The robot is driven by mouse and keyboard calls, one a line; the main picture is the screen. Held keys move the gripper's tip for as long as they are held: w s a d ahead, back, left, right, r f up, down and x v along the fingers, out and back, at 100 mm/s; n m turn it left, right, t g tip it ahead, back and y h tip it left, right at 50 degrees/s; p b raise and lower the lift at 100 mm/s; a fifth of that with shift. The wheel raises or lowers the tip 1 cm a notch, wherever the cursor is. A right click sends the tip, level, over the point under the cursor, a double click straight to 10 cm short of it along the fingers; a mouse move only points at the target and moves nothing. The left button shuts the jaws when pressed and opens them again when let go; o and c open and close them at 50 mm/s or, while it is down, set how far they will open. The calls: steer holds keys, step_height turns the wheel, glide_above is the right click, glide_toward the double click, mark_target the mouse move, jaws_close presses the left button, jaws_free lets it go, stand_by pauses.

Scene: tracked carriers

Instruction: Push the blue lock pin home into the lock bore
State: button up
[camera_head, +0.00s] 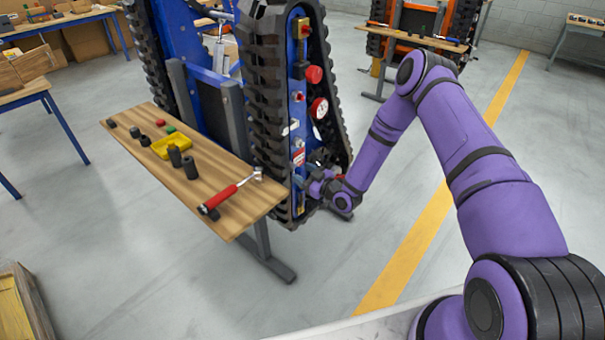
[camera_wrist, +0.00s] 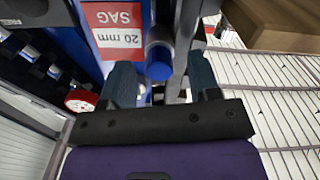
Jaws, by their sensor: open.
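A blue round-ended pin (camera_wrist: 159,64) shows in the wrist view, just beyond the gap between my fingers and beside a red and white label (camera_wrist: 117,28). It looks like the lock pin. My gripper (camera_wrist: 162,82) is open, with one dark finger to each side of the pin's line. I cannot tell whether either finger touches it. In the head view my gripper (camera_head: 322,184) is at the lower part of the blue tracked carrier (camera_head: 298,110), inside its track loop. The lock bore cannot be made out, and the pin is not clear in the head view.
The black track (camera_head: 268,100) borders the work spot. Red knobs and a gauge (camera_head: 319,108) sit above.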

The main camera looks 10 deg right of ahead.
steer(key=v, duration=1)
steer(key=shift+c, duration=0.4)
steer(key=c, duration=0.7)
steer(key=shift+m, duration=0.6)
jaws_close()
steer(key=shift+w+a+m, duration=0.8)
steer(key=shift+w+m, duration=0.3)
steer(key=shift+m, duration=1.85)
steer(key=shift+w+a+m, duration=0.8)
steer(key=shift+w+m, duration=0.35)
steer(key=shift+m, duration=1.75)
steer(key=shift+w+a+m, duration=0.8)
steer(key=shift+w+m, duration=0.3)
steer(key=shift+m, duration=1.85)
